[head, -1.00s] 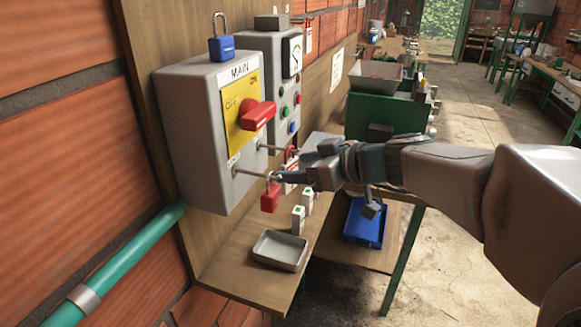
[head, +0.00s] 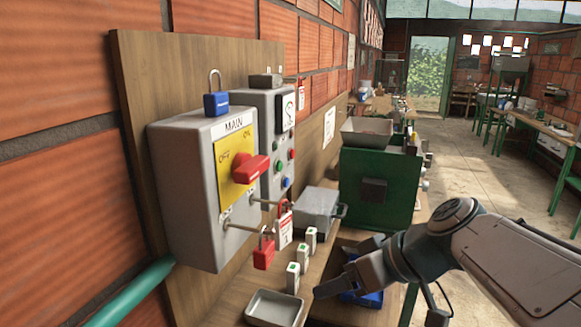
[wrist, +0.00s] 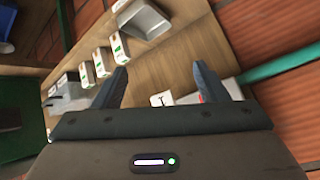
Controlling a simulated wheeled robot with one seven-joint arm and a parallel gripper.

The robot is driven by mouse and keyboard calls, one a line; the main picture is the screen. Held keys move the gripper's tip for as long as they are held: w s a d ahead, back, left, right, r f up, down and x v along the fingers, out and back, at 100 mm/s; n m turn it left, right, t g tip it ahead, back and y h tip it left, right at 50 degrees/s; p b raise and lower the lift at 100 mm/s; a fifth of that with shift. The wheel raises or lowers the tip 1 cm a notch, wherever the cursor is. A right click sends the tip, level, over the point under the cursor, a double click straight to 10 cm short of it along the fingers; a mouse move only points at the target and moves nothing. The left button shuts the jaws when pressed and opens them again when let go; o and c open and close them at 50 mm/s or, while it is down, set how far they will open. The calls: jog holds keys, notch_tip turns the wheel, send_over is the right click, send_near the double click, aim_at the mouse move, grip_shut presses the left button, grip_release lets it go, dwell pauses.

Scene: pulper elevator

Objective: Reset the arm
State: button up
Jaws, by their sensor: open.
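My gripper (head: 338,268) is at the lower middle of the head view, right of the small shelf and well below the green machine's box. Its two fingers are spread, with nothing held between them. In the wrist view, the open fingers (wrist: 161,69) point over the wooden shelf (wrist: 170,70). My arm reaches in from the lower right of the head view. A red padlock (head: 264,253) hangs from the front rod of the grey MAIN switch box (head: 185,190), apart from my gripper.
A second red padlock with a tag (head: 284,230) hangs behind the first. Several small white blocks (head: 293,277) and a grey tray (head: 272,308) stand on the shelf. A blue tray (head: 370,298) is partly hidden behind my gripper. The green machine (head: 380,190) stands beyond; floor is open at right.

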jog(key=s+d+f+m+g+h, duration=0.1)
jog(key=s+d+f+m+h, duration=0.2)
jog(key=f, duration=0.3)
jog(key=s+d+f+m+g+h, duration=0.1)
jog(key=s+d+f+m+h, duration=0.1)
jog(key=s+f+m+h, duration=0.2)
jog(key=shift+s+d+f+h, duration=0.3)
jog(key=shift+s+d+f, duration=0.15)
jog(key=shift+f, duration=0.4)
jog(key=c, duration=0.6)
jog(key=shift+c, duration=0.3)
